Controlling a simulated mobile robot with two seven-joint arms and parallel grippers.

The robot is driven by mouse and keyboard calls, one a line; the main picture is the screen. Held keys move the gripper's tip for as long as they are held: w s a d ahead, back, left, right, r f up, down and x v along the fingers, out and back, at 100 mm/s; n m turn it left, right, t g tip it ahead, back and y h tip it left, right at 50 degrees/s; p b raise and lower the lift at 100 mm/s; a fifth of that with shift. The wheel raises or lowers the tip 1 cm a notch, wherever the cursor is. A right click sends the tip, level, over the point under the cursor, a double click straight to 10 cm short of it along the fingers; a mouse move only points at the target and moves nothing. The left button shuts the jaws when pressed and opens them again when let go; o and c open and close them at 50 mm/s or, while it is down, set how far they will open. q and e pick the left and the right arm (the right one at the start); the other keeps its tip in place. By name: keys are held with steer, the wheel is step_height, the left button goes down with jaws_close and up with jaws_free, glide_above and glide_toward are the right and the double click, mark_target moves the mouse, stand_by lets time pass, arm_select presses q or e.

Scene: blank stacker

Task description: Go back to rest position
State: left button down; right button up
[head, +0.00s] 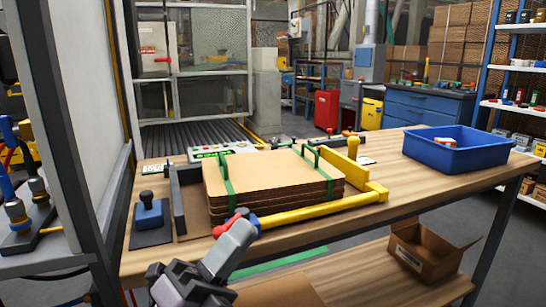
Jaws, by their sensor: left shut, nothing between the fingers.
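A stack of brown cardboard blanks (265,172) lies on the wooden bench, bound by green straps (226,180). Yellow guide bars (325,210) run along its front and right sides. My left gripper (239,234) comes in from the bottom edge, in front of the stack's front-left corner. Its pale grey fingers are shut with nothing between them. A red and blue part (232,219) shows just beyond the fingertips; I cannot tell whether they touch. My right gripper is out of the picture.
An open carton (425,255) sits on the lower shelf. A grey frame post (75,120) stands at left. Bench between stack and bin is mostly clear.

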arm_select(q)
steer(key=a+f+n+t+y, duration=0.1)
steer(key=a+f+n+y, duration=0.3)
steer(key=f+n+y, duration=0.4)
steer(key=a+f+n+t+y, duration=0.1)
steer(key=a+f+n+y, duration=0.3)
steer(key=f+n, duration=0.65)
steer(key=s+a+f+n+g+y, duration=0.2)
steer(key=s+f+n+g+y, duration=0.25)
steer(key=f, duration=0.45)
steer(key=s+a+f+n+g+y, duration=0.1)
steer(key=s+a+f+n+g, duration=0.15)
steer(key=s+f+n, duration=0.4)
steer(key=s+a+r+m+p, duration=0.1)
steer(key=a+r+p, duration=0.2)
steer(key=r+p, duration=1)
steer(key=p, duration=0.8)
steer(key=shift+s+g+y, duration=0.3)
steer(key=shift+s+y, duration=0.05)
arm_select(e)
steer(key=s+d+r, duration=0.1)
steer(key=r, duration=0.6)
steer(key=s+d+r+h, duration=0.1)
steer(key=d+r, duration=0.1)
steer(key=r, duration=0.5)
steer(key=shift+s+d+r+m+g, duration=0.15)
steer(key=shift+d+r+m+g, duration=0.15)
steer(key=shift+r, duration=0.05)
